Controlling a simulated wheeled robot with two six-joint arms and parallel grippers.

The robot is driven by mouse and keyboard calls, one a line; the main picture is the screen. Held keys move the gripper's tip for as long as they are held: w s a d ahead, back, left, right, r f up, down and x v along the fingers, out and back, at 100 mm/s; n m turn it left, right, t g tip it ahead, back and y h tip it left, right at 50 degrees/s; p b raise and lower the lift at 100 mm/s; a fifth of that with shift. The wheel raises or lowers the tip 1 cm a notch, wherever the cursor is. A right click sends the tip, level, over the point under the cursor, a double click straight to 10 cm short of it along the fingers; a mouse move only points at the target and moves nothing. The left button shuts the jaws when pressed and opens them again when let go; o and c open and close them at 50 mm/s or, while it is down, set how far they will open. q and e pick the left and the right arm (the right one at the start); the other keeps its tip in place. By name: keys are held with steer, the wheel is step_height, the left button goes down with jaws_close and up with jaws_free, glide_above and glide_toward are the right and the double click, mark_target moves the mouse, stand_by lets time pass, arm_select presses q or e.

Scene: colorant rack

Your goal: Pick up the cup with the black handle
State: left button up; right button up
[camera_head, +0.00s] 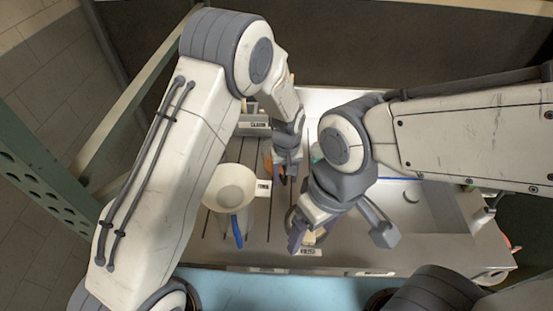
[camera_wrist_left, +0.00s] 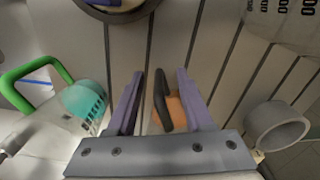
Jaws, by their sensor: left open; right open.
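The cup with the black handle shows in the left wrist view as a curved black handle (camera_wrist_left: 165,98) in front of an orange body (camera_wrist_left: 179,113). My left gripper (camera_wrist_left: 160,88) is open, with one purple finger on each side of the handle. The gap between handle and fingers is small on the right; I cannot tell whether they touch. In the head view, my left gripper (camera_head: 287,177) reaches down onto the rack beside a bit of orange (camera_head: 268,161), and its arm hides most of the cup. My right gripper (camera_head: 307,240) is open, lower in the picture, near the rack's front.
A white cup (camera_head: 231,188) with a blue handle (camera_head: 237,232) stands left of my grippers. A green-handled cup (camera_wrist_left: 35,82) with teal content is left in the wrist view. A graduated container (camera_wrist_left: 285,20) is at upper right.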

arm_select(q)
steer(key=shift+f, duration=1.4)
jaws_close()
